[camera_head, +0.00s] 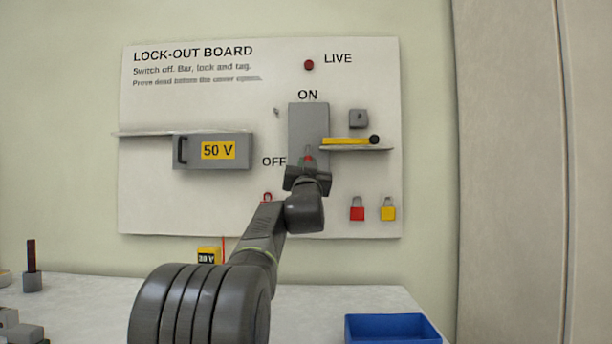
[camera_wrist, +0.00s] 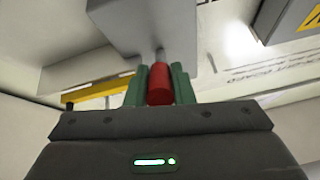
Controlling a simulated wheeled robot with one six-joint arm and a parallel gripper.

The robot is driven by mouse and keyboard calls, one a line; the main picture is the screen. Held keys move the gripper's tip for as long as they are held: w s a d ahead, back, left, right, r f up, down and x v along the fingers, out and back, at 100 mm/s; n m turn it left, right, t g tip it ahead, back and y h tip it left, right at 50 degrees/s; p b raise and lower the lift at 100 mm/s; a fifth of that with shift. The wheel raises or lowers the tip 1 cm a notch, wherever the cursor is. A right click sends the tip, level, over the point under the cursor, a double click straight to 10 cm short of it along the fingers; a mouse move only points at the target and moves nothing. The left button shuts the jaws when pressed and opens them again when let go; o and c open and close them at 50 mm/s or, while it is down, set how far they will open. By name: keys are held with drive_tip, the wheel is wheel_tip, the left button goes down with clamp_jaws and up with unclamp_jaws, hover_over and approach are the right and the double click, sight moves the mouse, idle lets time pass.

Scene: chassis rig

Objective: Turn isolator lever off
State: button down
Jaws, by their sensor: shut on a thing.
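The isolator is a grey box (camera_head: 308,120) on the lock-out board, with ON printed above it and OFF at its lower left. Its red lever handle (camera_wrist: 160,85) sticks out from the box on a metal stem in the wrist view. My gripper (camera_wrist: 160,78) has its two green fingers closed on the handle, one on each side. In the head view my gripper (camera_head: 308,170) is at the box's lower part, near the height of the OFF label. It hides most of the lever there, so its exact angle is hard to tell.
A yellow bar (camera_head: 345,141) lies on a small shelf right of the isolator. A red padlock (camera_head: 357,213) and a yellow padlock (camera_head: 388,213) hang lower right. A dark red LIVE lamp (camera_head: 308,65) is above. A blue tray (camera_head: 392,330) stands below.

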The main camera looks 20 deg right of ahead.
drive_tip(key=shift+w+f+t+b, duration=0.2)
drive_tip(key=shift+f+t+b, duration=0.1)
drive_tip(key=shift+b, duration=0.2)
drive_tip(key=shift+d, duration=0.1)
drive_tip(key=c, duration=1.3)
unclamp_jaws()
drive_tip(key=shift+w+f, duration=0.1)
drive_tip(key=shift+o, duration=0.2)
drive_tip(key=v, duration=1.4)
drive_tip(key=shift+w+d+f, duration=0.1)
drive_tip(key=shift+w, duration=0.1)
drive_tip(key=x, duration=1.3)
drive_tip(key=shift+w+r, duration=0.15)
drive_tip(key=shift+r, duration=0.25)
